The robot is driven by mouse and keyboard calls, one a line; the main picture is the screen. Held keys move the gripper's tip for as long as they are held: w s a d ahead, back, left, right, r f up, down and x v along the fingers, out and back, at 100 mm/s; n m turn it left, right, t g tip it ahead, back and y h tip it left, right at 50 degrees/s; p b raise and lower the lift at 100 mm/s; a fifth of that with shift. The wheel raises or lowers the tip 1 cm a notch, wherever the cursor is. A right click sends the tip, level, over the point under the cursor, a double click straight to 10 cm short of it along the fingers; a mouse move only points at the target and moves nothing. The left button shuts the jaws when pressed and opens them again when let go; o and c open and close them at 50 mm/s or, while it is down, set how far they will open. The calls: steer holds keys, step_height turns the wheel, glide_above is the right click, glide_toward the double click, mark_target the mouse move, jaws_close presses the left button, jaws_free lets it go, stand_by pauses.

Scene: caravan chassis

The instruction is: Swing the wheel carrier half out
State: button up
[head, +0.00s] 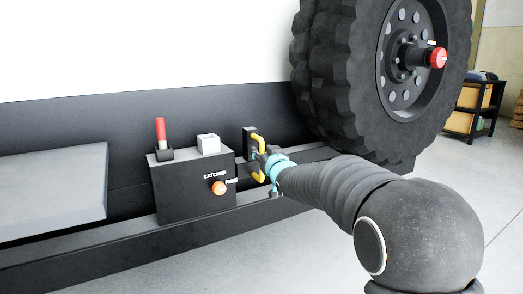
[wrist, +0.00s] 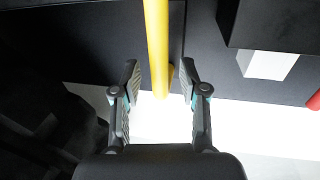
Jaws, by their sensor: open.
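The spare wheel (head: 400,70) is a large black off-road tyre with a dark rim, at the upper right of the head view. A red knob (head: 438,58) is at its hub. A yellow handle (head: 259,140) stands on a dark bracket left of and below the tyre. In the wrist view the yellow bar (wrist: 156,40) runs down between my fingers. My gripper (wrist: 159,75) is open, with one finger on each side of the bar and a gap visible on both sides. In the head view my gripper (head: 264,160) partly hides the handle.
A dark box (head: 180,195) left of the handle carries a red lever (head: 160,131), a white block (head: 208,144), an orange knob (head: 219,188) and a "LATCHED" label. A dark rail (head: 120,245) runs below. Clear floor (head: 470,175) lies to the right, before a shelf (head: 474,108).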

steer(key=shift+w+a, duration=0.3)
steer(key=shift+w, duration=0.35)
jaws_close()
steer(key=shift+s+d, duration=0.1)
steer(key=shift+s, duration=0.05)
